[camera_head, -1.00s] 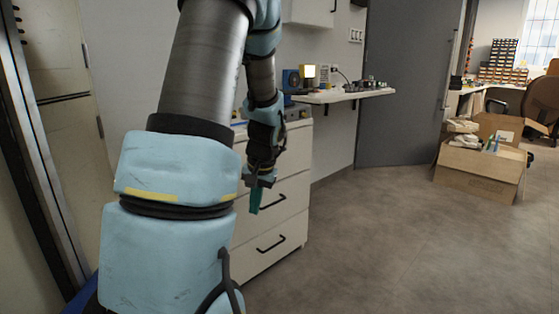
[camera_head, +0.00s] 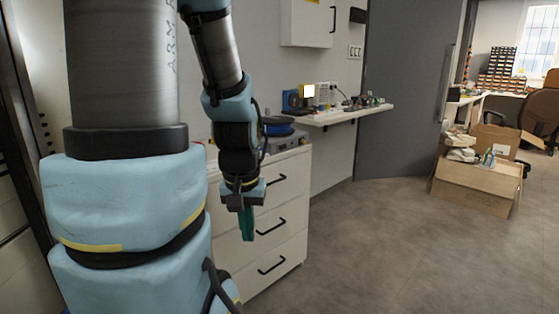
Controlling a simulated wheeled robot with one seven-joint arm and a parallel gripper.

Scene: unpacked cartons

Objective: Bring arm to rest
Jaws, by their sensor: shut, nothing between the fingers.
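My arm fills the left of the head view, with its light blue and grey links rising out of the top of the picture and coming down again nearer the middle. My gripper (camera_head: 247,224) hangs at the end, pointing down, with green fingers shut and nothing between them. It is in front of the white drawer cabinet (camera_head: 283,234) in the picture. I cannot tell the exact gap between them.
A narrow wall shelf (camera_head: 345,113) with small devices is right of the cabinet, and a white wall cupboard (camera_head: 306,24) is above. An open cardboard carton (camera_head: 473,187) stands on the floor at the right. The grey floor (camera_head: 380,250) is clear.

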